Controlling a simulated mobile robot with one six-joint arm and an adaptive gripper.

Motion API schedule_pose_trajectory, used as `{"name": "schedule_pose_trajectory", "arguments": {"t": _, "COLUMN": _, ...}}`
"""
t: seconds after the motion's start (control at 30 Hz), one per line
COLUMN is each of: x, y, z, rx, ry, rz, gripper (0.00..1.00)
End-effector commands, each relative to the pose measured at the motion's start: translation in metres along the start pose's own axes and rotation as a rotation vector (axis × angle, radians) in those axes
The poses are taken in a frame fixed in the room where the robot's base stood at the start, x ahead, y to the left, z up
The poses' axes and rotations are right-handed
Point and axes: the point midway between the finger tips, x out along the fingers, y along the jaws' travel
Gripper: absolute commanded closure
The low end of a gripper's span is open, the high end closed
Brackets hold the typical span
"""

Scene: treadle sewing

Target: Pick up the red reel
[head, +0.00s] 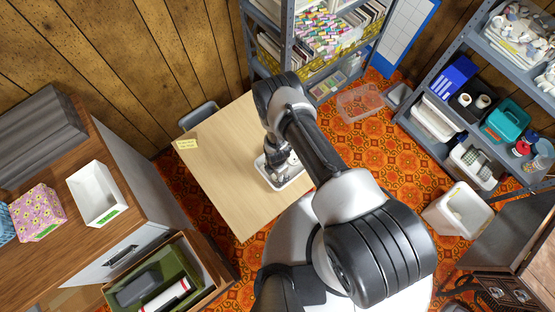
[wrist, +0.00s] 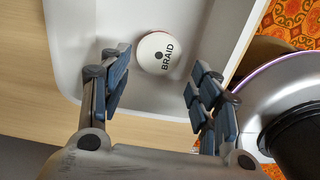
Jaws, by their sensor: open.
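A round reel (wrist: 158,53) lies in a white tray (wrist: 72,40) in the wrist view, its pale top face marked BRAID. A thin reddish edge seems to show at its rim; its side is mostly hidden, so I cannot tell its full colour. My gripper (wrist: 158,86) is open and empty, with one finger on each side below the reel in the picture, apart from it. In the head view the tray (head: 287,185) stands on a pale wooden table (head: 235,190). My gripper (head: 275,168) is over it, and the reel cannot be made out clearly there.
A yellow note (head: 187,144) lies on the table's left part, which is otherwise clear. A grey chair (head: 199,114) stands at its far edge. A shelf (head: 440,80) with bins is at right. A small red item (head: 522,148) sits there. A cabinet (head: 120,205) stands at left.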

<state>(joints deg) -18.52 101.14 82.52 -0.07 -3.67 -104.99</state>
Motion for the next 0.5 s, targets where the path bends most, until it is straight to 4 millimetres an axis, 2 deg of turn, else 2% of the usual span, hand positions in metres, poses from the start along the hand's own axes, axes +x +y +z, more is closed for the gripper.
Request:
{"name": "schedule_pose_trajectory", "arguments": {"t": 0.3, "x": 0.045, "y": 0.002, "z": 0.006, "rx": 0.001, "ry": 0.001, "rz": 0.0, "gripper": 0.43}}
{"name": "schedule_pose_trajectory", "arguments": {"t": 0.5, "x": 0.052, "y": 0.003, "z": 0.006, "rx": 0.001, "ry": 0.001, "rz": 0.0, "gripper": 0.43}}
